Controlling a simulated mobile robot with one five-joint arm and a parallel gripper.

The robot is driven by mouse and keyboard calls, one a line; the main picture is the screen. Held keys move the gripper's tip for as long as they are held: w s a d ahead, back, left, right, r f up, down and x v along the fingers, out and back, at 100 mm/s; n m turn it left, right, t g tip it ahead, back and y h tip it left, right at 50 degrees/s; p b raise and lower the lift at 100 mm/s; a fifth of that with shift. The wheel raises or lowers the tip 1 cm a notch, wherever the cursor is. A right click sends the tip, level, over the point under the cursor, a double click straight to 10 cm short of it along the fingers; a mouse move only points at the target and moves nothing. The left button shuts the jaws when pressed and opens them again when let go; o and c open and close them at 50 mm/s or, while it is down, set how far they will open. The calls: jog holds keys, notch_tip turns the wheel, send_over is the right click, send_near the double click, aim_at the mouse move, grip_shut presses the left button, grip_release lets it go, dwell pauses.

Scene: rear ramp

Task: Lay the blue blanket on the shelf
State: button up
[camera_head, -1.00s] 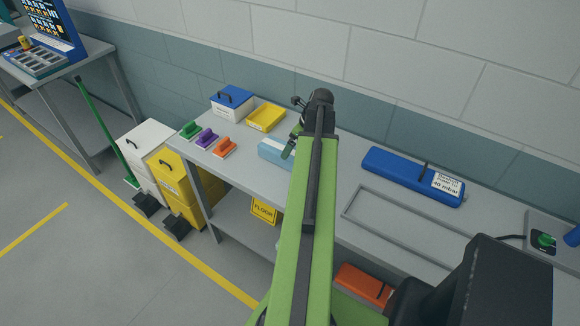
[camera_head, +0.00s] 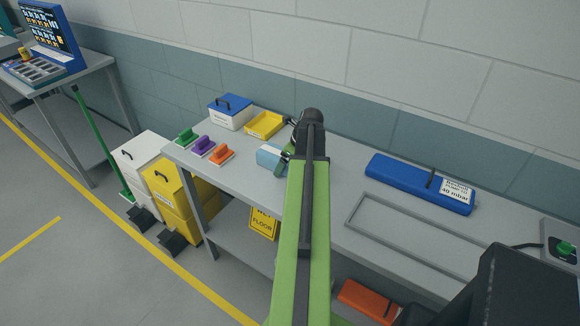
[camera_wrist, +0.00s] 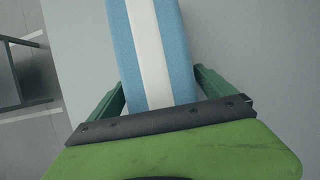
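The blue blanket (camera_head: 268,156), a light blue folded block with a white band, lies on the grey bench top (camera_head: 330,195). In the wrist view the blanket (camera_wrist: 180,45) runs lengthwise between the two green fingers of my gripper (camera_wrist: 160,82). One finger is on each side, with gaps showing near their bases; contact at the tips is unclear. In the head view my gripper (camera_head: 284,163) is at the blanket's right end, and my arm hides part of it. The lower shelf (camera_head: 232,240) under the bench is partly visible.
A yellow sign (camera_head: 264,222) and an orange case (camera_head: 367,301) are below the bench top. Brushes (camera_head: 221,155), a yellow tray (camera_head: 265,124) and a blue-lidded box (camera_head: 231,112) stand left; a long blue case (camera_head: 420,184) and grey frame (camera_head: 410,218) lie right.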

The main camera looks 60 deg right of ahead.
jog(key=c, duration=1.7)
jog(key=shift+r+p, duration=0.6)
notch_tip(320, 180, up, 4)
jog(key=p, duration=0.3)
jog(key=shift+f+p, duration=0.1)
jog(key=shift+p, duration=0.3)
jog(key=s+r+p, duration=0.2)
jog(key=s, duration=0.2)
jog(key=s+d+r+p, duration=0.1)
jog(key=s+r+p, duration=0.1)
jog(key=s, duration=0.1)
jog(key=s+r+p, duration=0.2)
jog(key=s, duration=0.2)
jog(key=shift+s+d, duration=0.2)
jog(key=shift+s, duration=0.1)
notch_tip(320, 180, down, 5)
jog(key=b, duration=0.5)
jog(key=shift+r, duration=0.2)
